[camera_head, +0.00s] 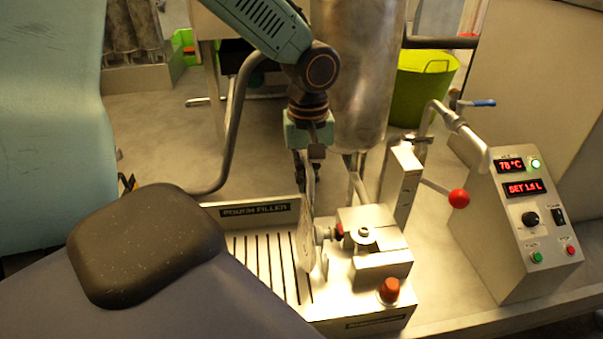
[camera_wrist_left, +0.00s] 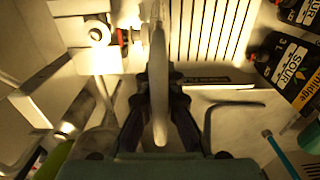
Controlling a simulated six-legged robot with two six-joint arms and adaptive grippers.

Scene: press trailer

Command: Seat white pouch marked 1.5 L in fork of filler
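My left gripper (camera_head: 308,160) hangs over the filler, pointing down, and is shut on a pale pouch (camera_head: 306,240). In the left wrist view the pouch (camera_wrist_left: 158,85) stands edge-on between the two dark fingers (camera_wrist_left: 158,118), so its marking is hidden. The pouch hangs upright above the slotted tray of the filler (camera_head: 378,268), just left of its metal block. A small spout-like part with a dark red piece (camera_head: 338,231) lies between pouch and block. I cannot tell whether the spout is inside the fork. My right gripper is not in view.
A control box (camera_head: 525,215) with lit displays stands at the right, near a red-knobbed lever (camera_head: 458,198). A steel tank (camera_head: 360,75) rises behind the filler. Dark pouches labelled SOUR (camera_wrist_left: 292,68) lie at the right in the left wrist view. A green tub (camera_head: 422,90) stands behind.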

